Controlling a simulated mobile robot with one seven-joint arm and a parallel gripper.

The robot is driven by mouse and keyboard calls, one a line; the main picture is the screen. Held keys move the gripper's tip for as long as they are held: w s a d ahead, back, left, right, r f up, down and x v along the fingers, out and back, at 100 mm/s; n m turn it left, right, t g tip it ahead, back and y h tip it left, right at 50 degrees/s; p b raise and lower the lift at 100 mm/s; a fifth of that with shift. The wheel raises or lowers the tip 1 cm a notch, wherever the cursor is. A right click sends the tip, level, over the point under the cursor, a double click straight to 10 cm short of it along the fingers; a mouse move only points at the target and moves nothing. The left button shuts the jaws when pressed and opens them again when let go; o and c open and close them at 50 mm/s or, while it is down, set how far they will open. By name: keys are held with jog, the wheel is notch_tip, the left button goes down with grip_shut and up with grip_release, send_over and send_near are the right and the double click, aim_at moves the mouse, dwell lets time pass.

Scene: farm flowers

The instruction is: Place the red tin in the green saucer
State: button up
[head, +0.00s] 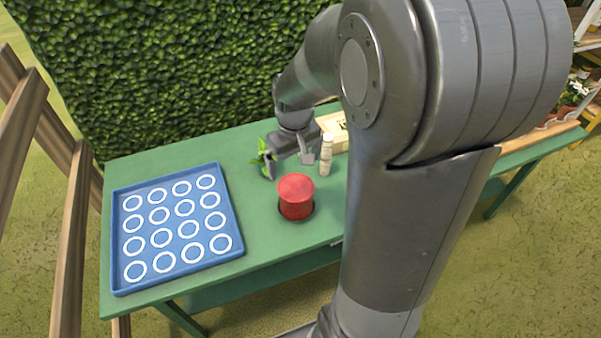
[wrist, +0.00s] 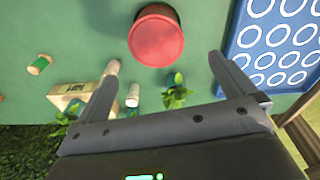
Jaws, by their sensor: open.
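The red tin (head: 296,198) stands upright on the green table, just in front of my gripper. A dark ring shows around its base, and I cannot tell if this is a saucer or a shadow. The tin also shows at the top of the wrist view (wrist: 157,40), beyond my fingertips and apart from them. My gripper (head: 289,158) is open and empty above the table, behind the tin. Its two fingers are spread wide in the wrist view (wrist: 163,62). I cannot make out a green saucer clearly in either view.
A blue tray with white rings (head: 131,278) lies at the table's left. A white bottle (head: 326,158) and a pale box (head: 334,127) stand behind and right of the tin. A small plant (wrist: 176,94) is near my fingers. A hedge (head: 180,60) rises behind the table.

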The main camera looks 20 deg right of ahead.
jog(key=s+a+r+m+t, duration=0.1)
jog(key=s+a+r+t, duration=0.1)
jog(key=s+r, duration=0.5)
jog(key=s+a+r+m+t, duration=0.1)
jog(key=s+a+r+t, duration=0.1)
jog(key=s+r, duration=0.5)
jog(key=shift+s+a+t, duration=0.25)
jog(key=shift+s+t, duration=0.15)
jog(key=shift+s, duration=0.6)
